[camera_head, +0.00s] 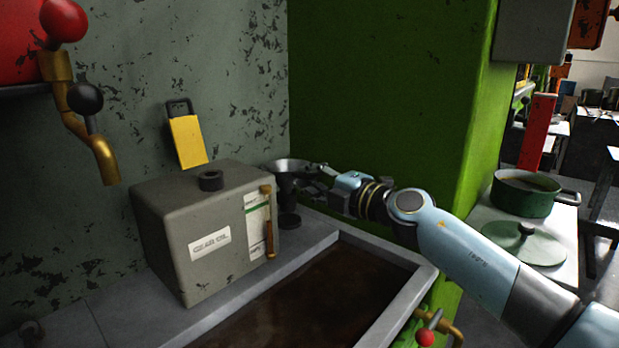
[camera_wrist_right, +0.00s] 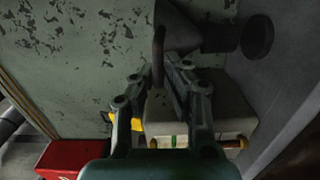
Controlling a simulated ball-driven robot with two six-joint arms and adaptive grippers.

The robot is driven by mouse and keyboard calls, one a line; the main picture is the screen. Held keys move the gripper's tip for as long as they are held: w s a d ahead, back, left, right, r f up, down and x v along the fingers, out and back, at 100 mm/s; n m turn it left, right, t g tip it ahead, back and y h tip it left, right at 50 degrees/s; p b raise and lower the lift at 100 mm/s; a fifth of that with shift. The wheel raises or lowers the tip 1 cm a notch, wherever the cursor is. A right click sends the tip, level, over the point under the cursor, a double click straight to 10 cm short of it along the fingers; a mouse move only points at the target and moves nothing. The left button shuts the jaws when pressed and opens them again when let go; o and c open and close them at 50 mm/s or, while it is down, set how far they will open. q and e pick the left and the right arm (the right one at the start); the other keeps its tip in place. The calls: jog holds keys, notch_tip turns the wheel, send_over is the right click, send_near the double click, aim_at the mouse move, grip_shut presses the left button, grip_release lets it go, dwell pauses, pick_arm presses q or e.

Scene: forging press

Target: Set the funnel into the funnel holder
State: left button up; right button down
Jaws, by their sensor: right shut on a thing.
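The dark grey funnel (camera_head: 291,168) is upright beside the gear oil box, close to the green wall. My right gripper (camera_head: 322,180) is shut on its rim or handle from the right. In the right wrist view the funnel (camera_wrist_right: 178,30) is just beyond the fingertips (camera_wrist_right: 160,78). The dark round funnel holder (camera_head: 289,221) stands on the ledge directly below the funnel, and it also shows in the wrist view (camera_wrist_right: 257,37). The spout points at the holder. I cannot tell whether they touch. My left gripper is not in view.
The grey gear oil box (camera_head: 205,245) with a black cap (camera_head: 210,181) stands left of the funnel. A dark sunken tray (camera_head: 300,300) with a raised rim lies in front. A green pot (camera_head: 527,193) and lid (camera_head: 524,243) are at the right.

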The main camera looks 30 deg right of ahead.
jog(key=c, duration=1.3)
grip_release()
jog(key=shift+s, duration=0.1)
jog(key=v, duration=0.7)
jog(key=shift+s+d, duration=0.2)
jog(key=shift+s, duration=0.2)
